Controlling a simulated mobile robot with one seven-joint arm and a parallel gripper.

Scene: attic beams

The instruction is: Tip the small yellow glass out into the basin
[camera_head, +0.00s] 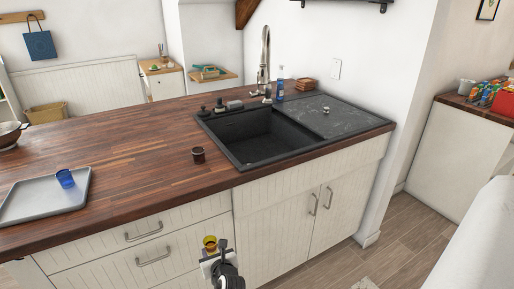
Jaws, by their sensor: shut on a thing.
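The small yellow glass (210,241) is held by my gripper (209,251), low in front of the white cabinet fronts and below the counter's front edge. My gripper is shut on it, and the glass looks roughly upright. What is inside the glass is too small to tell. The basin (256,136) is a black sink set into the wooden counter, above and to the right of my gripper in the picture. A chrome tap (265,58) stands behind it.
A grey tray (30,203) with a blue glass (65,178) lies at the left. A blue bottle (280,84) stands behind the black drainboard (335,115). Cabinet handles (154,258) stick out near my gripper.

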